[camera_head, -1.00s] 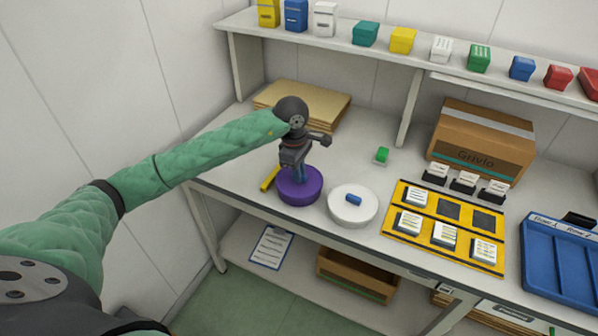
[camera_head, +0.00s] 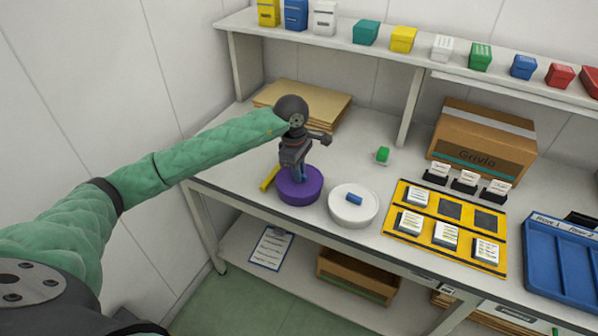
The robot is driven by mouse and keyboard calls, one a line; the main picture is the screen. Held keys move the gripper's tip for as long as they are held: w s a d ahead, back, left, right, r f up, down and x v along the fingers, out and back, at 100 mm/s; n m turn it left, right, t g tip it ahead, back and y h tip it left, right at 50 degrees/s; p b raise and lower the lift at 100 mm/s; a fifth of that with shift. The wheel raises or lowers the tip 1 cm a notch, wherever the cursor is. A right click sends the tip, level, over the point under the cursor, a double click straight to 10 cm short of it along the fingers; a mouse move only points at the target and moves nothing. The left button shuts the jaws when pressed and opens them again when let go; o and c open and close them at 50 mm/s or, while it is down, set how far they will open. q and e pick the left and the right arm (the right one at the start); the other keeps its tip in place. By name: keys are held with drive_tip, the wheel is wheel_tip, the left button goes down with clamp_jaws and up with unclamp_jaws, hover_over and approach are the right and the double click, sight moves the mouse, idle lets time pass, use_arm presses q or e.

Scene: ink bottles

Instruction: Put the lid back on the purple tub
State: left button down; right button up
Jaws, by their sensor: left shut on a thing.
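The purple tub (camera_head: 301,197) stands near the front edge of the table, left of the white round tub. My left gripper (camera_head: 299,178) points down right above it and is shut on a blue handle, which looks like that of the purple lid (camera_head: 312,176). The lid is at the tub's top, level as far as I can see. I cannot tell whether a small gap is left between them. The fingers partly hide the handle. My right gripper is not in view.
The white round tub (camera_head: 353,210) with a blue handle on top stands close on the right. A yellow object (camera_head: 270,178) lies just left of the purple tub. A yellow card tray (camera_head: 428,232), cardboard box (camera_head: 480,143) and blue tray (camera_head: 562,262) are farther right.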

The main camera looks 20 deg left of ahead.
use_arm(q)
drive_tip(key=c, duration=0.9)
unclamp_jaws()
drive_tip(key=shift+r, duration=0.2)
drive_tip(key=shift+r+p, duration=0.5)
drive_tip(key=shift+r, duration=2.85)
clamp_jaws()
drive_tip(key=shift+f+b, duration=2.75)
drive_tip(key=shift+f, duration=0.25)
drive_tip(key=shift+r, duration=0.1)
